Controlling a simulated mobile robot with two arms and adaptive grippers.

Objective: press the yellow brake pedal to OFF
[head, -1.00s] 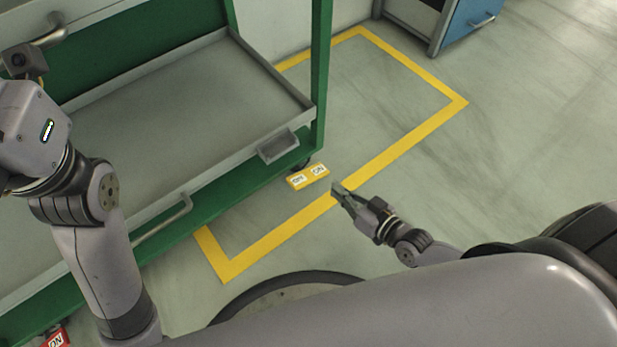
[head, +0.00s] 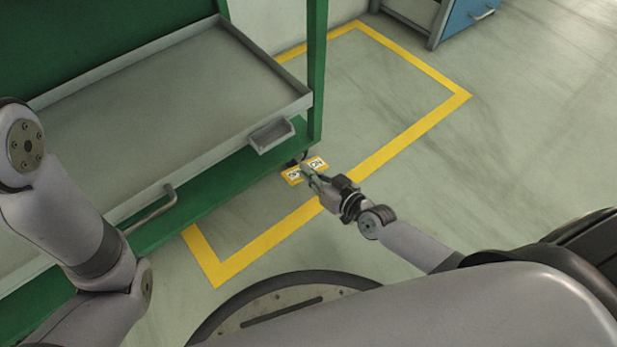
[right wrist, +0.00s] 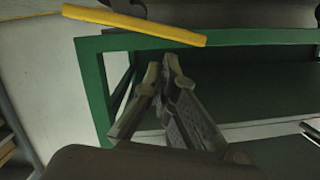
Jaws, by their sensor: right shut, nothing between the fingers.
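The yellow brake pedal (head: 318,163) sits low at the cart's near corner, close to the floor. It has two white labels: the right one reads ON, and the left one is partly covered by my right gripper. My right gripper (head: 307,171) is shut and empty, with its fingertips over the middle of the pedal in the head view. I cannot tell whether they touch it. In the right wrist view the shut fingers (right wrist: 166,72) point toward a yellow bar (right wrist: 130,24), likely the pedal's edge, with a gap in the picture between them. My left gripper is out of view.
The green cart (head: 316,75) with a grey tray shelf (head: 120,110) stands at the left, its post rising just behind the pedal. Yellow tape (head: 420,130) marks the floor. A blue cabinet (head: 470,22) stands at the back. The floor to the right is clear.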

